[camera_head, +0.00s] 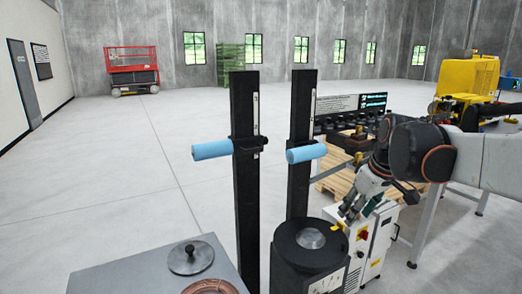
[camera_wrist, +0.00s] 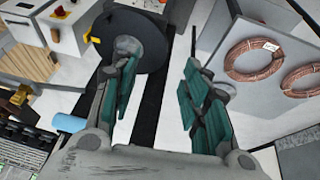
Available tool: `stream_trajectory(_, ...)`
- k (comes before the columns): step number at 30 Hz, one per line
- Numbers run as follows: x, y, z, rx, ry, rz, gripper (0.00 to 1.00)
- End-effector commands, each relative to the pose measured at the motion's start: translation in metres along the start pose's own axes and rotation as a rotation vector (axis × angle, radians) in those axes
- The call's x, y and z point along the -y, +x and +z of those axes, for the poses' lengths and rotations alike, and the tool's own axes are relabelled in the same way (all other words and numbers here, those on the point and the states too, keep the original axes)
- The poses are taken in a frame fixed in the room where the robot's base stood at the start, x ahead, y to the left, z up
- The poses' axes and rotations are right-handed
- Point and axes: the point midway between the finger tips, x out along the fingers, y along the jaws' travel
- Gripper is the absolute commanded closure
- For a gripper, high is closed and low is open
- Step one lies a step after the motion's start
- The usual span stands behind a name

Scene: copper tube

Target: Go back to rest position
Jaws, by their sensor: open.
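My gripper (camera_head: 356,212) shows at the right in the head view, pointing down and left beside the round black-topped stand. In the wrist view my gripper (camera_wrist: 160,82) has its two green-padded fingers spread wide, with nothing between them. My arm reaches in from the right edge. A copper tube coil (camera_head: 209,287) lies on the grey table, cut off by the bottom edge of the head view. In the wrist view a copper coil (camera_wrist: 255,61) with a white tag and a second coil (camera_wrist: 303,79) lie on a grey surface, apart from the fingers.
The black round top (camera_head: 287,237) with a metal hub stands close to the gripper. Two black posts (camera_head: 244,190) with blue handles (camera_head: 212,150) rise left of it. A grey lid (camera_head: 191,257) sits on the grey table (camera_head: 130,276). Open floor lies left.

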Motion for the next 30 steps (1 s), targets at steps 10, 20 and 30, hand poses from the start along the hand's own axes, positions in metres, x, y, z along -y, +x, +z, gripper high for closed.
stream_trajectory(10,0.075,-0.028,0.079,-0.070,0.199,0.087,0.58)
stream_trajectory(20,0.131,-0.022,0.159,-0.164,0.380,0.142,0.58)
stream_trajectory(30,0.151,-0.009,0.194,-0.214,0.466,0.158,0.58)
